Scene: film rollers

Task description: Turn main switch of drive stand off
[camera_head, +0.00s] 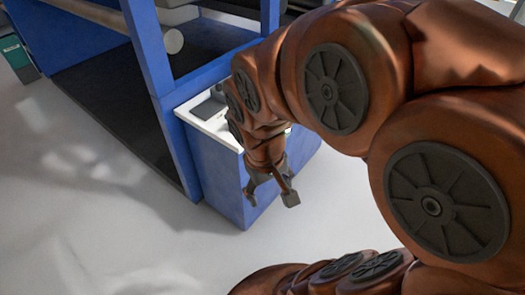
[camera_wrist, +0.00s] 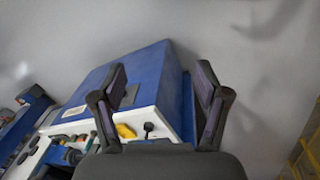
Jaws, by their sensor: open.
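The drive stand (camera_head: 220,175) is a blue cabinet with a white top panel, beside a large blue frame in the head view. In the wrist view the cabinet (camera_wrist: 150,72) shows its white panel edge with a yellow part (camera_wrist: 125,131), a black knob (camera_wrist: 148,127) and small coloured controls (camera_wrist: 80,139). I cannot tell which of these is the main switch. My gripper (camera_head: 271,195) hangs in front of the cabinet in the head view. In the wrist view my gripper (camera_wrist: 162,85) is open, its fingers apart with nothing held between them. My arm hides part of the panel in the head view.
A blue machine frame (camera_head: 155,85) with rollers (camera_head: 173,41) stands behind and left of the cabinet. A dark mat (camera_head: 115,100) lies inside it. A green bin (camera_head: 15,53) is at the far left. Pale floor (camera_head: 95,215) in front is clear. A yellow structure (camera_wrist: 308,150) shows at right.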

